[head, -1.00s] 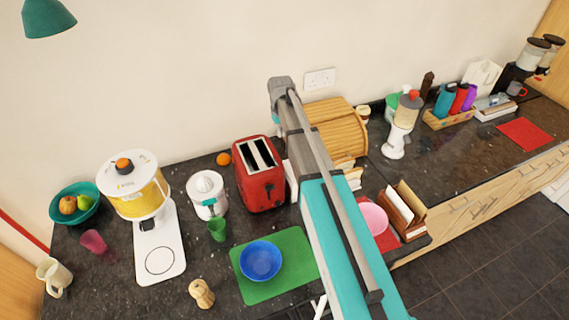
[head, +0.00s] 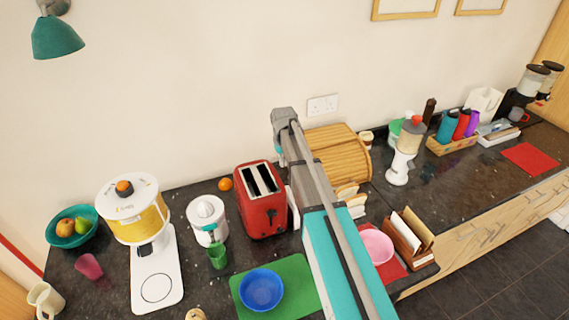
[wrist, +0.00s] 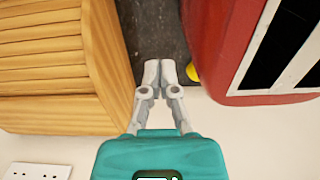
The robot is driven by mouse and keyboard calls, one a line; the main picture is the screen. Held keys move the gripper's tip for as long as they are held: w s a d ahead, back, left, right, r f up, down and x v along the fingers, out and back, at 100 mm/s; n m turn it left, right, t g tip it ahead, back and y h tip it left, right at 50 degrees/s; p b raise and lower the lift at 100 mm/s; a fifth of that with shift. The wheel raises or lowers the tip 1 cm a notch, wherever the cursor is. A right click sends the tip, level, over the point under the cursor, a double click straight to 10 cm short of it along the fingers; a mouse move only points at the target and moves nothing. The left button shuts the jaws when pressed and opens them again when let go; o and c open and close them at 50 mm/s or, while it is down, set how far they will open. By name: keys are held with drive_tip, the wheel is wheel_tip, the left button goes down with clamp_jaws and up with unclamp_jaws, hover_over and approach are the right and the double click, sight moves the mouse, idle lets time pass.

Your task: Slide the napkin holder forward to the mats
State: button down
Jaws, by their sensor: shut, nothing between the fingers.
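The napkin holder (head: 402,237), a brown wooden stand with white and tan napkins, stands upright near the counter's front edge, right of the pink bowl (head: 377,247). A red mat (head: 396,273) lies under that bowl, close to the holder. A green mat (head: 301,272) lies under the blue bowl, and another red mat (head: 531,159) lies bare at the far right. My gripper (wrist: 160,72) is shut and empty between the bread box and the toaster in the wrist view, away from the napkin holder. My arm hides most of it in the head view.
The bread box (head: 341,152) stands against the wall, with the red toaster (head: 262,200) left of it. A white blender (head: 404,153) stands behind the napkin holder. Dark counter (head: 462,183) is clear between the holder and the far-right mat.

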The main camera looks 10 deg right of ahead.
sight(294, 207)
drive_tip(key=shift+f+b, duration=4.1)
drive_tip(key=shift+f, duration=0.3)
drive_tip(key=s, duration=0.4)
drive_tip(key=shift+d+r, duration=0.2)
drive_tip(key=shift+d, duration=0.2)
drive_tip(key=s, duration=0.2)
drive_tip(key=s+d, duration=0.1)
drive_tip(key=s, duration=0.5)
drive_tip(key=shift+s+d, duration=0.15)
drive_tip(key=shift+d, duration=0.15)
drive_tip(key=shift+r+p, duration=0.1)
drive_tip(key=shift+p, duration=0.2)
